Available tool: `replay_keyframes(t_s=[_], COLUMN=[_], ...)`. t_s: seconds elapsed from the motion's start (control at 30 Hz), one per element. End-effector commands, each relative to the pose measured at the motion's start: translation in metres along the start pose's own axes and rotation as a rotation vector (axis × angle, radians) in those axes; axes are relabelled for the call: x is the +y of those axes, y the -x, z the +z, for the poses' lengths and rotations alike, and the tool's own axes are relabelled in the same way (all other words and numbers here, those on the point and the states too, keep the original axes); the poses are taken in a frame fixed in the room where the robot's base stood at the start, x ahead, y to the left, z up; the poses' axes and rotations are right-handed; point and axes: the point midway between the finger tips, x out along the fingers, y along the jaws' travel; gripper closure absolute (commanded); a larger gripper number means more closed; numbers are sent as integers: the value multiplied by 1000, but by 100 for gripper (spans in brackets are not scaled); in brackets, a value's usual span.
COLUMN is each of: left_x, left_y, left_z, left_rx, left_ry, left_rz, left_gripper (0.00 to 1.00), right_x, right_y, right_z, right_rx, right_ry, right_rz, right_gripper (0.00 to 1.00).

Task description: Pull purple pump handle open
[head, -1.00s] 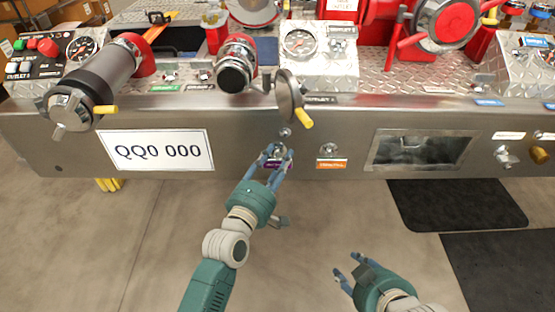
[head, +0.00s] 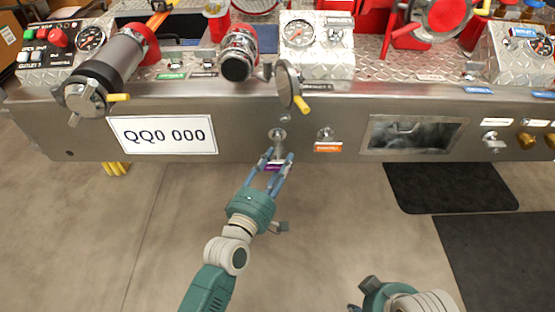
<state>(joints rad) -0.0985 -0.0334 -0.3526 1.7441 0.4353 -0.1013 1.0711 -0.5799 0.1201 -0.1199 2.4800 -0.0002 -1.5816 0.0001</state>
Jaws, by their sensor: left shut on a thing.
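The purple-labelled pump handle sits on the bumper's front face, left of the orange-labelled one. Its round metal mount (head: 277,135) shows above my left gripper (head: 278,157). The purple label (head: 273,167) is partly visible between the fingers. My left gripper's blue fingers are closed around the metal handle in front of the mount, and they hide part of it. My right gripper (head: 358,300) is low in the head view, away from the bumper. Its fingers are mostly cut off by the bottom edge.
A similar knob (head: 325,134) with an orange label (head: 328,147) is just to the right. A valve lever with a yellow tip (head: 290,90) hangs above. A recessed opening (head: 413,134) lies further right. Dark mats (head: 450,187) cover the floor at right.

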Motion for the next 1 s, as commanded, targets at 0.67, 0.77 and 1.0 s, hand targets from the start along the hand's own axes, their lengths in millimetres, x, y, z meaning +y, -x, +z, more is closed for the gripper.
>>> replay_keyframes(t_s=[0.67, 0.77, 1.0], left_x=[-3, -4, -4], left_y=[20, 41, 92], left_z=[1, 1, 1], left_rx=[-2, -3, -4], left_ry=[0, 1, 0], left_rz=[-7, -9, -10], left_gripper=[44, 44, 44], right_x=[0, 0, 0], right_y=[0, 0, 0], right_z=[-1, 0, 0], right_rx=[2, 2, 2], right_ry=[0, 0, 0], right_rz=[0, 0, 0], right_gripper=[60, 60, 60])
